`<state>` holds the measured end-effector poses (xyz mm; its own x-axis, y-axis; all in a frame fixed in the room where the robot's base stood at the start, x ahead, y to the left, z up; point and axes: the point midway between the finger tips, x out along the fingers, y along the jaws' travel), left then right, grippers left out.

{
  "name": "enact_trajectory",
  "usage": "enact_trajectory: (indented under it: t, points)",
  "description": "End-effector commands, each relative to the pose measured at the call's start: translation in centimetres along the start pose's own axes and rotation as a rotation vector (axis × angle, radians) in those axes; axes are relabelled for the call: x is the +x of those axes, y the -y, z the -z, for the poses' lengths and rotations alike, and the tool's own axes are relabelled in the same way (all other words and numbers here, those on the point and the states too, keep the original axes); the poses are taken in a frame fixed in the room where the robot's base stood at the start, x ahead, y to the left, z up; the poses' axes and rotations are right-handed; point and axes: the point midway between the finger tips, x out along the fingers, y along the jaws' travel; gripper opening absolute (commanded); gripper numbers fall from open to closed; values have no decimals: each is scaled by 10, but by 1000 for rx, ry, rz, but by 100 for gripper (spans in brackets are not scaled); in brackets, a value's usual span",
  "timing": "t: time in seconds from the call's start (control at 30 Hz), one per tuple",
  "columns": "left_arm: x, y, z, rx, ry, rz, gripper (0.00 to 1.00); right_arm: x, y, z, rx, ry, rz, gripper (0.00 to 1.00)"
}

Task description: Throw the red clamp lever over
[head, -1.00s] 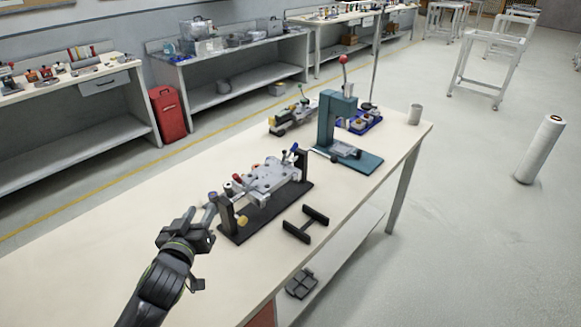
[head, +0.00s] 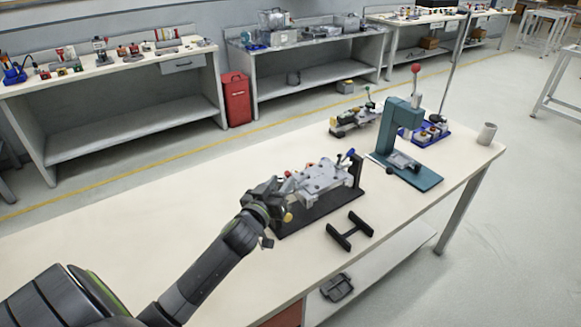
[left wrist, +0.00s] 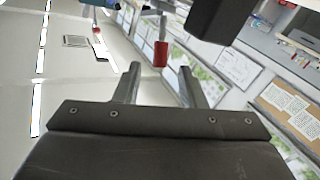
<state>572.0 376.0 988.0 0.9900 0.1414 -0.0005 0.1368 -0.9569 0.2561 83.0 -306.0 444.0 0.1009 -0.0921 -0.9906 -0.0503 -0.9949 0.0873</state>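The clamp fixture (head: 318,180), grey metal on a dark base between black end plates, stands on the pale bench. My left gripper (head: 276,190) is at its near left end and covers that part. In the left wrist view the red lever grip (left wrist: 160,53) hangs from a grey stem, just beyond and between the tips of my left gripper (left wrist: 158,82). The two fingers are apart, with a gap between them. I cannot tell whether either finger touches the red grip. In the head view the red grip is largely hidden by my gripper. My right gripper is not in view.
A teal press (head: 405,140) with a red ball stands right of the fixture. A black H-shaped stand (head: 350,231) lies in front of it. A second fixture (head: 352,122), a blue tray (head: 427,134) and a grey cup (head: 487,134) are farther back. The bench's left part is clear.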

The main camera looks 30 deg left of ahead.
Motion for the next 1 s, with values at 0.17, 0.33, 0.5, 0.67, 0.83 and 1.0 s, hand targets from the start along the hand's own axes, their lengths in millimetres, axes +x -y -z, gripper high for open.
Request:
enact_trajectory:
  t: [0.17,0.33,0.5,0.67,0.83,1.0]
  points:
    - [31,-1,2,-1,-1,0,37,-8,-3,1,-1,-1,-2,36]
    - [51,-1,1,0,0,0,37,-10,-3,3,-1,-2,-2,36]
    - [62,-1,0,0,0,-1,37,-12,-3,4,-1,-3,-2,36]
    - [64,0,0,0,1,-1,37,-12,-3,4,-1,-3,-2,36]
    - [64,0,0,0,0,-1,37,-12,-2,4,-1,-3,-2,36]
    - [64,0,0,0,0,-1,17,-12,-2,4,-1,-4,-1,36]
